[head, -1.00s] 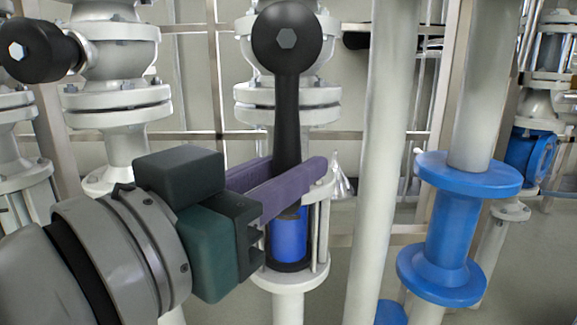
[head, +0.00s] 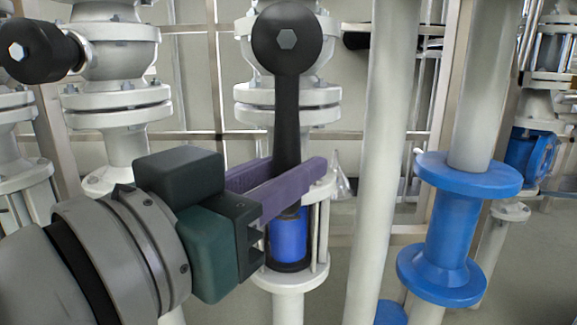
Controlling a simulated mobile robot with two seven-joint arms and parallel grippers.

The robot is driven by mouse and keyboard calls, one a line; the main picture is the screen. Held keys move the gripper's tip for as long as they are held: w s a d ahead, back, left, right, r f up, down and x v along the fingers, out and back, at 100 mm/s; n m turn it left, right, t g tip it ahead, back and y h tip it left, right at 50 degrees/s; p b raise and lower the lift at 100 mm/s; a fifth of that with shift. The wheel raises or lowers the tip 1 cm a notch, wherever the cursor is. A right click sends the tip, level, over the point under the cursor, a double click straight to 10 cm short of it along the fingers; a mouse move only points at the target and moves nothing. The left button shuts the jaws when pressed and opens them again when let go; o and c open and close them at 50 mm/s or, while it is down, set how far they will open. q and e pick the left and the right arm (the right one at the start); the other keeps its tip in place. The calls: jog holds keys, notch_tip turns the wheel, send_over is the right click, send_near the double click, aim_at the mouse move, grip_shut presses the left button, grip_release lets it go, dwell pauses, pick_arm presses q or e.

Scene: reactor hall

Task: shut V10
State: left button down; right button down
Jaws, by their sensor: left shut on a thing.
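A valve with a black lever handle (head: 287,120) stands at the centre of the head view. The lever hangs down from a round black hub with a hex bolt, in front of a white valve body (head: 262,100). No label is readable, so I cannot tell whether this is V10. My left gripper (head: 290,185) comes in from the left, its purple fingers shut around the lower part of the lever, one finger behind and one in front. My right gripper is not in view.
Below the lever is a blue cylinder (head: 288,240) in a rodded white frame. Another black-handled valve (head: 40,50) is at upper left. A white vertical pipe (head: 385,150) and a blue flanged pipe piece (head: 455,230) stand to the right.

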pick_arm(q)
jog(key=a+r+m+g+y+p, duration=0.3)
jog(key=a+r+m+y+p, duration=0.6)
jog(key=p, duration=2.6)
jog(key=shift+a+r+m+g+y, duration=0.3)
jog(key=shift+a+r+m+y, duration=0.15)
jog(key=shift+r+m, duration=0.5)
jog(key=shift+f+m, duration=0.2)
jog(key=shift+m, duration=0.05)
jog(key=c, duration=0.8)
grip_release()
jog(key=shift+w, duration=0.1)
jog(key=shift+o, duration=0.6)
jog(key=shift+f, duration=0.15)
